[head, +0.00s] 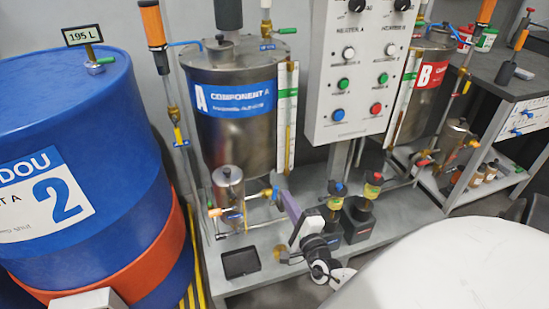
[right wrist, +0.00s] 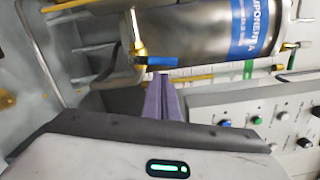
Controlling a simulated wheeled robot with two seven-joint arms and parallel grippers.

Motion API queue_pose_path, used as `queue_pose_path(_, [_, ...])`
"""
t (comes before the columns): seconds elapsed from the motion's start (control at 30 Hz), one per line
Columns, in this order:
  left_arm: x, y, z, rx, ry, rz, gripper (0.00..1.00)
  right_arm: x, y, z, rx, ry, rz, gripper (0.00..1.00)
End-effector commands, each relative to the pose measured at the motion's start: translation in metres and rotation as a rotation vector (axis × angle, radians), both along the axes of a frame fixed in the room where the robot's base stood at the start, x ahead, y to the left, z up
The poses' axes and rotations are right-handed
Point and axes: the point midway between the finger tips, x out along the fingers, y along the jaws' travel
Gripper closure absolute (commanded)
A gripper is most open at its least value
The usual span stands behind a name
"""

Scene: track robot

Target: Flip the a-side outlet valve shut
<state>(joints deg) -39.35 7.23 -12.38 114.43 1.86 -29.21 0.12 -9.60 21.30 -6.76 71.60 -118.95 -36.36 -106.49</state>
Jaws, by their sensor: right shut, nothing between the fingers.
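The A tank (head: 236,140) is a steel cylinder with a blue "COMPONENT A" band. Near its foot sits a brass valve with a blue lever (head: 275,193). In the right wrist view the brass valve body (right wrist: 138,50) stands beside the tank's lower end, and its blue lever (right wrist: 163,61) points right from it. My right gripper (head: 282,196) is shut and empty, its purple-grey fingers partly covering the valve area in the head view. In the right wrist view the fingertips (right wrist: 161,76) are just below the lever; whether they touch cannot be told. My left gripper is not in view.
A small steel pot (head: 228,188) stands left of the valve, and a black tray (head: 241,262) lies in front. Pumps (head: 359,217) stand close right of my gripper. A control box (head: 349,75) hangs above. A blue drum (head: 75,140) fills the left.

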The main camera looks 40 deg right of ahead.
Motion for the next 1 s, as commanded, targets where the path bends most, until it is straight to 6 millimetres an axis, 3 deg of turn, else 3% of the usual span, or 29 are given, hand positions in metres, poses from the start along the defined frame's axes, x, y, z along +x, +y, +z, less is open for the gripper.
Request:
queue_pose_path(0.17, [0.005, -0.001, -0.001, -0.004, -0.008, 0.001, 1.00, -0.002, -0.005, -0.003, 0.000, -0.001, 0.003, 1.00])
queue_pose_path(0.37, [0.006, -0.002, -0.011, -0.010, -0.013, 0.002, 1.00, -0.012, -0.029, -0.011, -0.008, 0.003, 0.011, 1.00])
queue_pose_path(0.7, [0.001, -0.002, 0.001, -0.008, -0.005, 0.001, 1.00, -0.083, 0.002, -0.007, 0.000, 0.002, 0.012, 1.00])
queue_pose_path(1.0, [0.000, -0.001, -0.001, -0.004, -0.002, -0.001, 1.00, -0.104, 0.010, -0.007, -0.001, -0.001, 0.011, 1.00])
